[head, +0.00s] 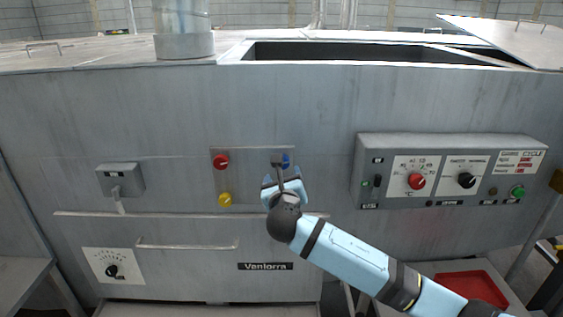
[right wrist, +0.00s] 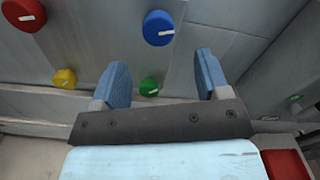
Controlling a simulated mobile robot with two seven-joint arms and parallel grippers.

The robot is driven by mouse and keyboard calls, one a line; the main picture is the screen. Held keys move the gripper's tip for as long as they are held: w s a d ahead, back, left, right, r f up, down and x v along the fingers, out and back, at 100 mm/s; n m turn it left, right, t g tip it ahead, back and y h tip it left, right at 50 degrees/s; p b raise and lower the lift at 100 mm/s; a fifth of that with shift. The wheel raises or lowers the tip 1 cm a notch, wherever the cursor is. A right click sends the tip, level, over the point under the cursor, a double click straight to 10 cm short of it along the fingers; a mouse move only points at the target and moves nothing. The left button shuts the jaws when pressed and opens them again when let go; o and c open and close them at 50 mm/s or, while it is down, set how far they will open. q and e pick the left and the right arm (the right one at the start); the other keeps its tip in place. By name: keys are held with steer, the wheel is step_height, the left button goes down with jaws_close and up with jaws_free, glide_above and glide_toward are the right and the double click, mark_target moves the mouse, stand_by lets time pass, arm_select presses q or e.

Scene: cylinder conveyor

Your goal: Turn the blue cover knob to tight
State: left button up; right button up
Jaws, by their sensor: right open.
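The blue cover knob (head: 286,160) is on the upright front panel of the grey machine, at the upper right of a group of coloured knobs. In the head view my right gripper partly covers it. In the right wrist view the blue knob (right wrist: 158,28) is in full view, with a short white mark on its right side, nearly level. My right gripper (head: 283,178) is just below the knob. It is open and empty. In the right wrist view its two blue fingers (right wrist: 162,68) are spread, with the knob beyond their tips, apart from them. My left gripper is not in view.
A red knob (head: 220,161) and a yellow knob (head: 225,199) sit left of the blue one. A green knob (right wrist: 149,87) shows between my fingers in the wrist view. A control box (head: 455,194) juts out at right. A rail (head: 150,213) runs below the knobs.

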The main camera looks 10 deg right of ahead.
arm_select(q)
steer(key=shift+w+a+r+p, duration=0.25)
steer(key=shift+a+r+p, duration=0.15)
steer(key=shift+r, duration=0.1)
arm_select(e)
steer(key=shift+x, duration=4)
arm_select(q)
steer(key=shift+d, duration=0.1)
arm_select(e)
steer(key=shift+a, duration=0.15)
steer(key=shift+c, duration=0.4)
steer(key=c, duration=0.8)
steer(key=shift+c, duration=0.2)
